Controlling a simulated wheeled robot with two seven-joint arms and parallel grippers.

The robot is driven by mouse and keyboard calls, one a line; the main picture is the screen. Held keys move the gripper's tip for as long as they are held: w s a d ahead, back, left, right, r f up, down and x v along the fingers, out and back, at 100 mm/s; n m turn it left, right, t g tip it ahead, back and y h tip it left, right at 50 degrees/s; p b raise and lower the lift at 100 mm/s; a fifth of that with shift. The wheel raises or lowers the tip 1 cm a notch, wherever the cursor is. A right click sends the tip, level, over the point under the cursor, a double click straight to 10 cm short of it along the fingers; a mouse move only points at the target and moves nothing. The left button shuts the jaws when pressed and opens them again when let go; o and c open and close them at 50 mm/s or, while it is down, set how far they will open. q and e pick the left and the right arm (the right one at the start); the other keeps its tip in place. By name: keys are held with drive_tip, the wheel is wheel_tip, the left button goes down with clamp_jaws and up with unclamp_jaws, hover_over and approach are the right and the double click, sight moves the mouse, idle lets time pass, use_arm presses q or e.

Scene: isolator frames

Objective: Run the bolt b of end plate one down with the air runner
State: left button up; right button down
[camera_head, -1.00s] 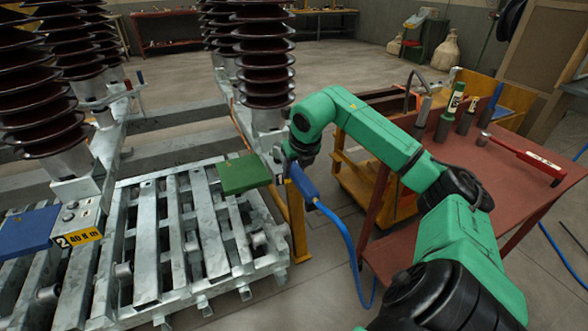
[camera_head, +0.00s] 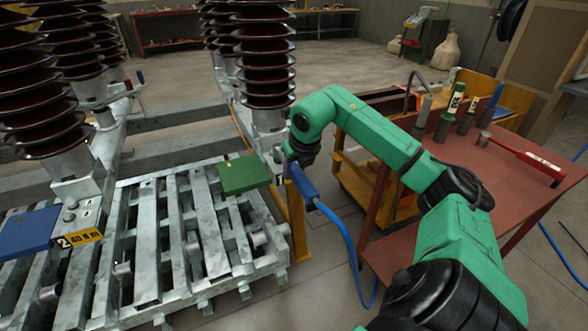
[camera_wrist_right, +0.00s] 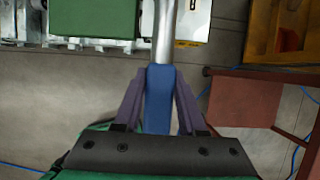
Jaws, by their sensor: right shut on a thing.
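My right gripper (camera_wrist_right: 157,105) is shut on the blue handle of the air runner (camera_wrist_right: 158,85). The runner's metal barrel points away, toward a pale plate with a yellow label (camera_wrist_right: 190,43) in the right wrist view. In the head view the blue air runner (camera_head: 304,184) hangs below my right wrist, beside the foot of the middle insulator, with its blue hose trailing down. The runner's tip and bolt b are hidden, so I cannot tell whether they touch. A near plate marked 2, 40 Nm (camera_head: 80,239) is at the left. My left gripper is out of view.
A green block (camera_head: 244,174) sits on the galvanised slatted frame (camera_head: 147,250), close left of the runner. A red table (camera_head: 500,170) with several tools stands at the right, with a yellow trolley (camera_head: 365,185) behind it. Tall brown insulators (camera_head: 262,60) rise at the left and middle.

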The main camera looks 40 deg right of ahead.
drive_tip(key=shift+r+p, duration=2.75)
drive_tip(key=shift+r, duration=0.8)
drive_tip(key=shift+f, duration=0.1)
